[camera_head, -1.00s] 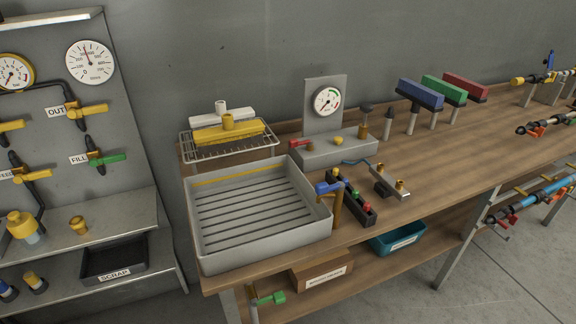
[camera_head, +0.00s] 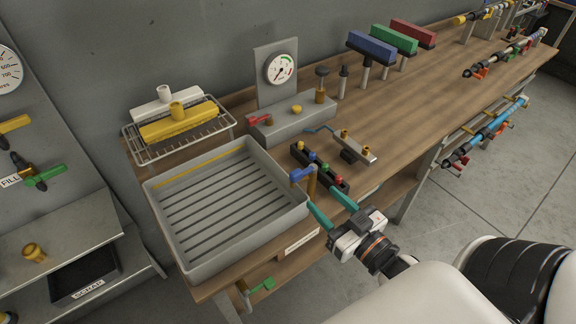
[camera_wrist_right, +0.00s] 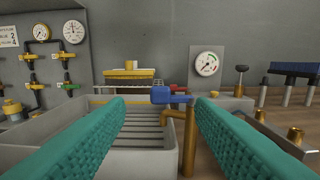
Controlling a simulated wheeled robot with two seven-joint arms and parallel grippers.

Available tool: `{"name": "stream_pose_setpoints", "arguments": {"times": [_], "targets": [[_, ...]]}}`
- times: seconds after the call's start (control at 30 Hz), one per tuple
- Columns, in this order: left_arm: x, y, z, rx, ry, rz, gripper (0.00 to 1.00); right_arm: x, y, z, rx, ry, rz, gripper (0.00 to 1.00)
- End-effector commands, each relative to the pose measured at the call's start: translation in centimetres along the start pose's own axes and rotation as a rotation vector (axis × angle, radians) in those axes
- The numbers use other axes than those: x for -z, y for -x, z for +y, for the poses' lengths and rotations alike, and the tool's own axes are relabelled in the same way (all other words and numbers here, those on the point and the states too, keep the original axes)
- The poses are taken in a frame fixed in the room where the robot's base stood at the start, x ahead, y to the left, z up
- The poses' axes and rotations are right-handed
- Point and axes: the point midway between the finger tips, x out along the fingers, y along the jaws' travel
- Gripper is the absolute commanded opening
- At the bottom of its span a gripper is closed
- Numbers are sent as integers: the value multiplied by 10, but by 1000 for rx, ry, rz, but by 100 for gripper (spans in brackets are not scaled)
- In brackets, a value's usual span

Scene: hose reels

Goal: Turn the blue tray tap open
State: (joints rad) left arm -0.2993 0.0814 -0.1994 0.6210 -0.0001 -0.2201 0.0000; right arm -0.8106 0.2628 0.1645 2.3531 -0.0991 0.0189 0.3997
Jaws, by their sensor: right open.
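The blue tap (camera_head: 303,174) sits on top of a brass standpipe (camera_head: 312,186) at the right rim of the grey slatted tray (camera_head: 172,247). I cannot tell the exact gap between fingertips and tap. My left gripper is not in view.
A black rack (camera_head: 320,168) with several coloured knobs stands just right of the tap. A metal block (camera_head: 353,148) and a gauge stand (camera_head: 281,122) are behind. A wire rack (camera_head: 150,151) with yellow and white pieces is at the back left. The bench's right side has clear wood.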

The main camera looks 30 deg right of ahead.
Motion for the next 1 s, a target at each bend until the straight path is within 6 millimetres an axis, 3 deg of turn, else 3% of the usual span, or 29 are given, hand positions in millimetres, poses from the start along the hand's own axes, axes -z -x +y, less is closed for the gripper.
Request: {"name": "stream_pose_setpoints", "arguments": {"times": [0.5,0.7,1.0], "targets": [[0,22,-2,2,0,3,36,-2,-89,0,0,1,-2,49],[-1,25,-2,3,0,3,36,-1,-105,0,-1,1,0,49],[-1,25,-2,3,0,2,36,0,-108,0,-1,1,1,49]]}}
